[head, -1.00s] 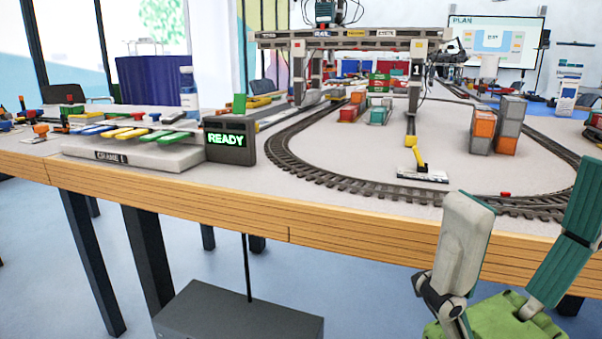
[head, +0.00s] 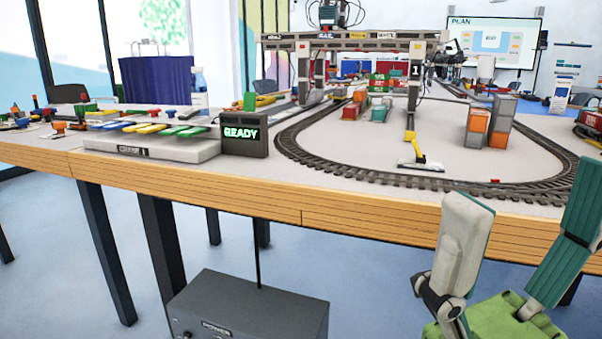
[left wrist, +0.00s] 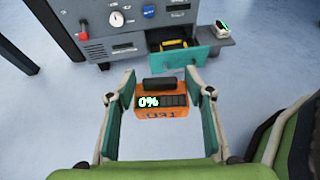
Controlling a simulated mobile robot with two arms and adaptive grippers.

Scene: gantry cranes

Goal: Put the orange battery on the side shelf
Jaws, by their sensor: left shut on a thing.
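The orange battery (left wrist: 160,112) has a black handle and a display reading 0%. My left gripper (left wrist: 161,92) is shut on it in the left wrist view, one teal-padded finger on each side, and holds it up in front of a grey cabinet. A small side shelf (left wrist: 206,38) juts from the cabinet's right side. A small pale device (left wrist: 222,27) with a green light stands on it. The battery is apart from the shelf, nearer to me.
The cabinet (left wrist: 92,40) has knobs, a red lever and an open teal drawer (left wrist: 187,57) with a yellow thing inside. In the head view, a long table (head: 240,204) carries a track loop and gantry crane (head: 352,42). A grey power box (head: 250,308) stands below it.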

